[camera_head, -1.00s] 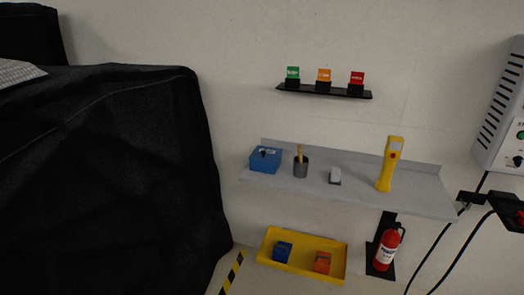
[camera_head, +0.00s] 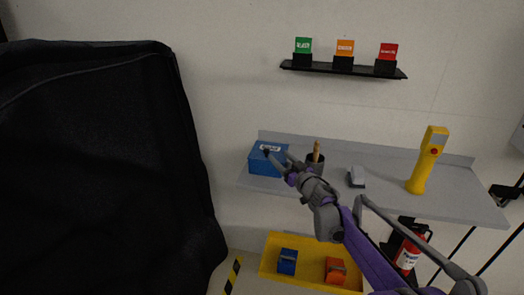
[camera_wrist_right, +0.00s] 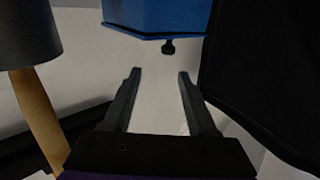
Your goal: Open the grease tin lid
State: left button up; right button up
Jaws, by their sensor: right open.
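The blue grease tin (camera_head: 262,162) sits at the left end of the grey wall shelf, with its lid on. In the right wrist view the tin (camera_wrist_right: 165,15) is at the top edge, and a small black knob (camera_wrist_right: 168,47) sticks out from it. My right gripper (camera_head: 279,160) reaches in from the lower right to the tin and overlaps its right part in the head view. In the right wrist view its two fingers (camera_wrist_right: 159,75) are open and empty, with the knob just beyond the tips, apart from them. My left gripper is not in view.
A small grey-white item (camera_head: 356,177) and a yellow handheld device (camera_head: 427,160) stand farther right on the shelf (camera_head: 390,190). A black covered cart (camera_head: 100,170) fills the left. A yellow tray (camera_head: 310,279) is below.

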aim_at(262, 153)
jog(key=shift+n+y, duration=0.3)
jog(key=shift+y, duration=0.1)
jog(key=x, duration=0.4)
jog(key=f+p+x, duration=0.1)
jog(key=x, duration=0.6)
jog(key=shift+w+a+f, duration=0.15)
jog(key=shift+a+f, duration=0.05)
jog(key=shift+a, duration=0.3)
grip_shut()
dwell(0.5)
